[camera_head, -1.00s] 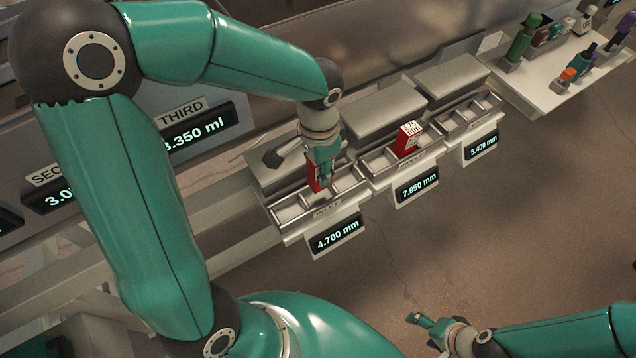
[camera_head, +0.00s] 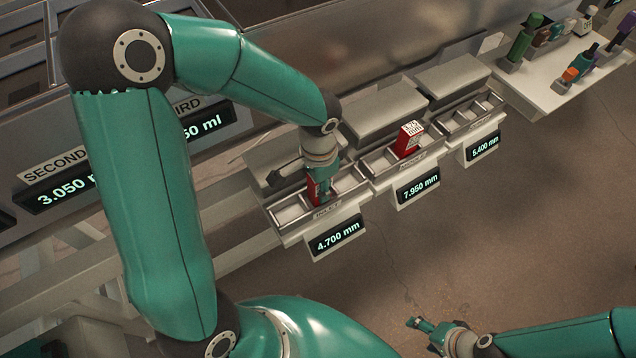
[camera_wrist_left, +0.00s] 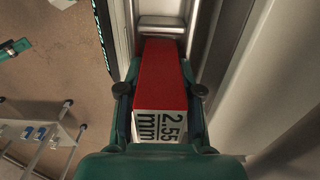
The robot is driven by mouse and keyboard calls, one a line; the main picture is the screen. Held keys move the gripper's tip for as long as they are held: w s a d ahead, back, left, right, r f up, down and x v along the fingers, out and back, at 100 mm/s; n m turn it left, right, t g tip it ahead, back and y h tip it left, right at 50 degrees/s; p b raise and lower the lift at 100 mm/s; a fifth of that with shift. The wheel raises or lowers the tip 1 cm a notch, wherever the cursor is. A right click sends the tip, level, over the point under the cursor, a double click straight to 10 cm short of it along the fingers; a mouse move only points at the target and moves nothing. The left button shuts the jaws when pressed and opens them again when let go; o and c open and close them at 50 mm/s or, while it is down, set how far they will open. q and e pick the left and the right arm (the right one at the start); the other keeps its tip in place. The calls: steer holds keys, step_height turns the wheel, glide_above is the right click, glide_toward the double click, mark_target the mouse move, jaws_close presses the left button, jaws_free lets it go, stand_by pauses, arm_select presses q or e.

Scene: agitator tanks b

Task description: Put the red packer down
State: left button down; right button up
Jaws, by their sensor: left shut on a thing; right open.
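The red packer (camera_wrist_left: 162,80) is a red block with a white end marked 2.55 mm. In the left wrist view it lies between the fingers of my left gripper (camera_wrist_left: 160,108), which is shut on it. In the head view the packer (camera_head: 313,188) is partly hidden by the gripper (camera_head: 321,190). It is at the compartments of the metal tray (camera_head: 290,213) above the 4.700 mm display. I cannot tell whether it touches the tray floor. My right gripper (camera_head: 419,323) is open and empty at the bottom, away from the trays.
Another red block (camera_head: 408,140) with a white top stands in the middle tray above the 7.950 mm display (camera_head: 418,186). A third tray (camera_head: 470,115) is on the right, above 5.400 mm. A white shelf (camera_head: 545,95) at the upper right holds bottles and small items.

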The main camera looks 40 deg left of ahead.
arm_select(q)
steer(key=shift+f+b, duration=0.3)
steer(key=shift+f, duration=0.05)
steer(key=c, duration=0.8)
jaws_free()
steer(key=shift+o, duration=0.2)
steer(key=shift+r+p, duration=3.05)
steer(key=shift+r, duration=0.8)
step_height(320, 180, up, 12)
steer(key=shift+f, duration=0.2)
